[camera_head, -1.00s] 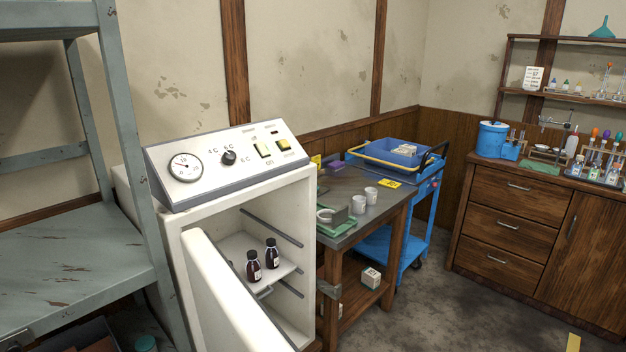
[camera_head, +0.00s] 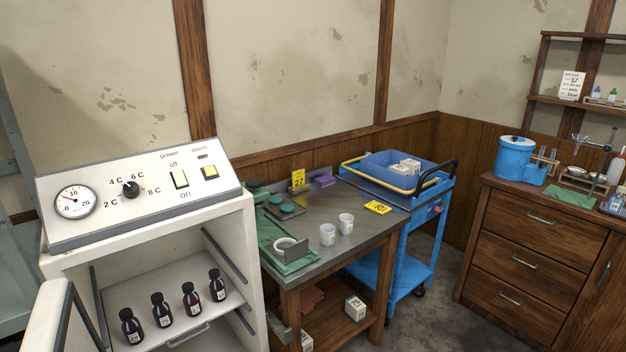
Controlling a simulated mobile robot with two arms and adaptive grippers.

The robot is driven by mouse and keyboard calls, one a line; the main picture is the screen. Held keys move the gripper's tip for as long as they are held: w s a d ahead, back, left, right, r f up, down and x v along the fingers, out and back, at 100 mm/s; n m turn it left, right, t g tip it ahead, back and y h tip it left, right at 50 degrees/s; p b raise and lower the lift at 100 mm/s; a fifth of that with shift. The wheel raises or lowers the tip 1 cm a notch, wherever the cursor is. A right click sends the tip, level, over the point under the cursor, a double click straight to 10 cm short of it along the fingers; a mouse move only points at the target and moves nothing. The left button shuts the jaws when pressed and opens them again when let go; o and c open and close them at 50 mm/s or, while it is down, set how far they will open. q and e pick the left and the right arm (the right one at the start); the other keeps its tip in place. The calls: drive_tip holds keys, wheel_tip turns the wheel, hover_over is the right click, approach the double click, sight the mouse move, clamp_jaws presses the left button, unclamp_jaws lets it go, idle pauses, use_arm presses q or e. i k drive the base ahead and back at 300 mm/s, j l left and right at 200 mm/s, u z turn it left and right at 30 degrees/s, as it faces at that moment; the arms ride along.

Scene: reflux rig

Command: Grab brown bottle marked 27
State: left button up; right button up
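Several brown bottles with black caps and white labels stand upright in a slanting row on a shelf inside the open white fridge. From left to right they are the first bottle (camera_head: 131,326), the second bottle (camera_head: 161,309), the third bottle (camera_head: 191,299) and the rightmost bottle (camera_head: 217,285). The label numbers are too small to read, so I cannot tell which is marked 27. A yellow card (camera_head: 298,179) marked 27 stands at the back of the metal-topped table. Neither of my grippers is in view.
The open fridge door (camera_head: 45,318) stands at the lower left. The table (camera_head: 330,205) beside the fridge holds a green tray (camera_head: 283,250) and white cups (camera_head: 328,234). A blue cart (camera_head: 405,250) and wooden drawers (camera_head: 530,225) stand farther right. Floor shows between them.

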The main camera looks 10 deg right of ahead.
sight(192, 303)
drive_tip(key=i+l, duration=0.15)
drive_tip(key=l, duration=0.15)
drive_tip(key=i+l, duration=0.2)
drive_tip(key=i+l+u, duration=0.1)
drive_tip(key=u, duration=0.85)
